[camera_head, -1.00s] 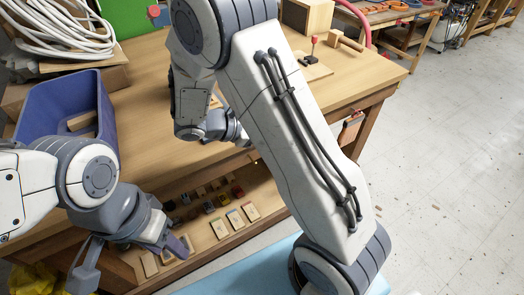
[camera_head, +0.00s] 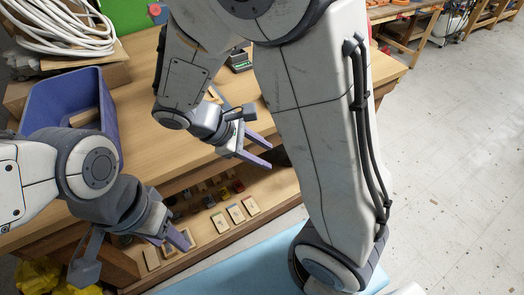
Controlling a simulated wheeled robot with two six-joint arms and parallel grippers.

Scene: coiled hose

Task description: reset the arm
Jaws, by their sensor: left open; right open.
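My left gripper (camera_head: 181,239) hangs at the lower left, in front of the table's lower shelf. Its jaws are open and I see nothing in them. My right gripper (camera_head: 268,155) is over the table's front edge near the middle of the view. Its two purple fingers are apart and empty, pointing to the lower right. The large white links of my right arm fill the middle and right of the view and hide part of the table behind them.
The wooden table (camera_head: 135,75) holds a blue bin (camera_head: 50,105) at left and a coiled white hose (camera_head: 75,30) at the back left. Small wooden blocks (camera_head: 236,213) lie on the lower shelf.

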